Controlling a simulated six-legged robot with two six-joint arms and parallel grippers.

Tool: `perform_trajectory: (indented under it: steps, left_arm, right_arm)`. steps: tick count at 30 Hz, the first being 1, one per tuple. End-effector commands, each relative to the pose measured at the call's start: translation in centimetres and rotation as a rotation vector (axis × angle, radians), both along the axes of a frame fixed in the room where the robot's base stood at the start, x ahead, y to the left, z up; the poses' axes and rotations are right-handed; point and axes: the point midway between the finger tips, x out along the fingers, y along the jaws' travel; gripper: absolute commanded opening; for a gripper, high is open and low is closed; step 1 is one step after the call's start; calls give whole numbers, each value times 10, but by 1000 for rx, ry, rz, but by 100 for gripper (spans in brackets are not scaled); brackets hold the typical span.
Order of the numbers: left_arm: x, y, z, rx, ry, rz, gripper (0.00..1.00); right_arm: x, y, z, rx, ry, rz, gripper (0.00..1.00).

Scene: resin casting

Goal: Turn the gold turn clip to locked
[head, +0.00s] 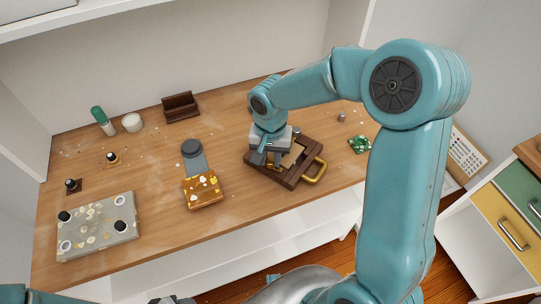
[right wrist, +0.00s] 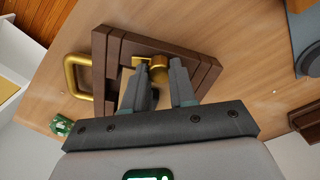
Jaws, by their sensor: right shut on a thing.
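The gold turn clip (right wrist: 158,68) sits on a dark brown wooden frame (right wrist: 113,50) in the right wrist view. My right gripper (right wrist: 166,84) has its two fingers at either side of the clip's round knob and is shut on it. A flat gold part of the clip shows beyond the left finger. In the head view my right gripper (head: 266,158) is down over the brown frame (head: 288,178) and hides the clip. The frame has a gold handle (head: 316,172) on its right side. My left gripper does not show.
An amber block (head: 202,190) and a grey strip (head: 194,163) lie left of the frame. A speckled tray (head: 97,232) is at the far left. A green piece (head: 360,144) lies to the right. A brown holder (head: 181,107) and white cup (head: 132,122) stand behind.

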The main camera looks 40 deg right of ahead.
Motion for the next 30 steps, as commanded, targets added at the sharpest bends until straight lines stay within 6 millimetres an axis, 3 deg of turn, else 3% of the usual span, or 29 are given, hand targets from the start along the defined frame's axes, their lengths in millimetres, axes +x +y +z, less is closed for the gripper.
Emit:
perform_trajectory:
  steps: [8,30]
  left_arm:
    - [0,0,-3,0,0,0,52]
    - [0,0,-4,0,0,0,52]
  right_arm:
    - [1,0,0,-1,-2,136,0]
    - [1,1,1,-1,-2,826,0]
